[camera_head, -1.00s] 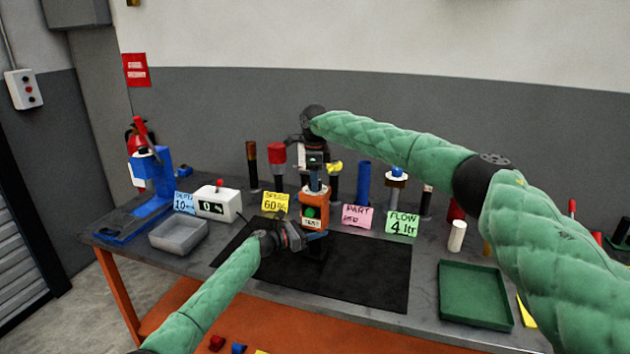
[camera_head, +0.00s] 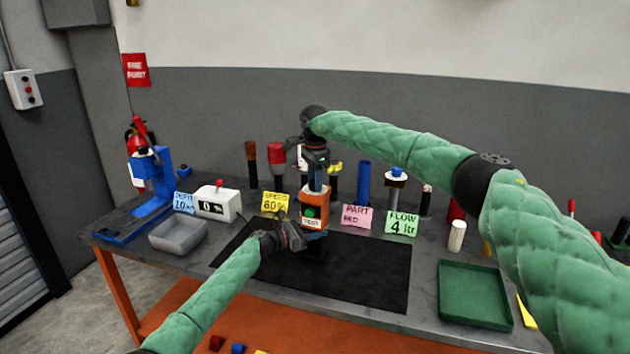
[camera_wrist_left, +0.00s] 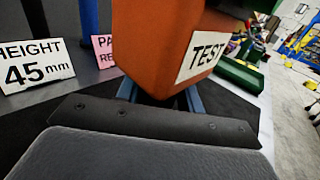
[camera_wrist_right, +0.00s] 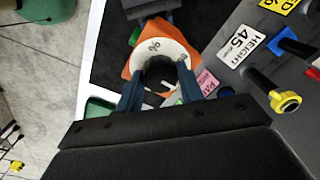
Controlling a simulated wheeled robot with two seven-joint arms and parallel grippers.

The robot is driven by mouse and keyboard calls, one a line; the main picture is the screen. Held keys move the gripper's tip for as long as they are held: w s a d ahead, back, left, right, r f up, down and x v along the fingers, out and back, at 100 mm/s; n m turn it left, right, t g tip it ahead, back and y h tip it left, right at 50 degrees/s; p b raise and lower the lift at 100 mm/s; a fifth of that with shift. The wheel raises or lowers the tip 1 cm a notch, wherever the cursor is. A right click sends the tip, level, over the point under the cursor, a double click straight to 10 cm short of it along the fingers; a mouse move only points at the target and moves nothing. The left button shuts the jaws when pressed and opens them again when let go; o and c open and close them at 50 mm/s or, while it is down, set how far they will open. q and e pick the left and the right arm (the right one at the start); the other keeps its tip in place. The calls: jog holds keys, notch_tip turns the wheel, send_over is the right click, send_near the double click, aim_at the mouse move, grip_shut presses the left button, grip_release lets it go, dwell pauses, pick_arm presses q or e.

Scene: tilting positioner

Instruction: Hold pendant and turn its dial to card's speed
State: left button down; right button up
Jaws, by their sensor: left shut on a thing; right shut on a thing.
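The orange pendant (camera_head: 315,212) stands upright above the black mat, with a green button and a TEST label on its front. My left gripper (camera_head: 308,238) is shut on its lower part. The pendant also fills the upper middle of the left wrist view (camera_wrist_left: 160,40). My right gripper (camera_head: 316,178) points down from above and is shut on the dark dial (camera_wrist_right: 158,72) on the pendant's top. The yellow speed card (camera_head: 275,202) reads 60%, left of the pendant.
Other cards stand nearby: blue (camera_head: 184,202), pink (camera_head: 356,217) and green (camera_head: 402,224). Several posts stand behind the pendant. A grey tray (camera_head: 178,236) is at left and a green tray (camera_head: 474,295) at right. The black mat (camera_head: 365,275) is clear in front.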

pick_arm(q)
jog(key=shift+a, duration=0.1)
pick_arm(e)
jog(key=shift+d, duration=0.15)
jog(key=o, duration=1)
notch_tip(320, 180, up, 12)
jog(key=shift+f, duration=0.1)
pick_arm(q)
jog(key=c, duration=0.8)
grip_release()
